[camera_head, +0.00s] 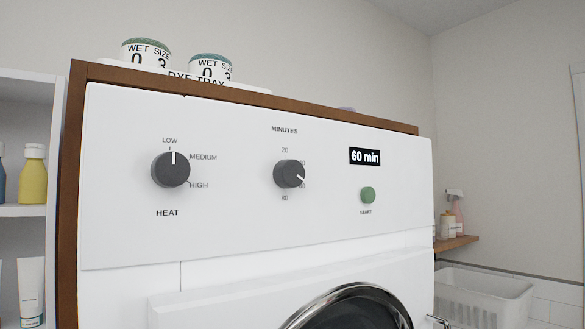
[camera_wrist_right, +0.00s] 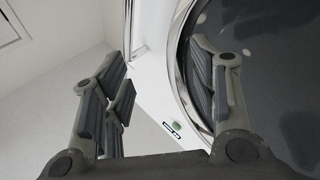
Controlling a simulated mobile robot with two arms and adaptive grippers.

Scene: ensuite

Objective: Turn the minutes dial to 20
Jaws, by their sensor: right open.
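The minutes dial (camera_head: 289,174) is a dark round knob on the white front panel of a machine. Its white pointer line aims to the lower right, and the display (camera_head: 365,156) reads "60 min". The 20 mark (camera_head: 285,150) is printed above the dial and 80 below it; the marks at its right are partly hidden by the knob. My right gripper (camera_wrist_right: 158,60) is open and empty in the right wrist view, in front of the round door (camera_wrist_right: 255,75) and its chrome rim. The dial is not seen there. My left gripper is not in view.
The heat knob (camera_head: 171,169) points up to LOW, left of the dial. A green start button (camera_head: 368,195) is under the display and also shows in the right wrist view (camera_wrist_right: 177,125). Two labelled tubs (camera_head: 146,54) stand on top. A white basket (camera_head: 485,296) is at right.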

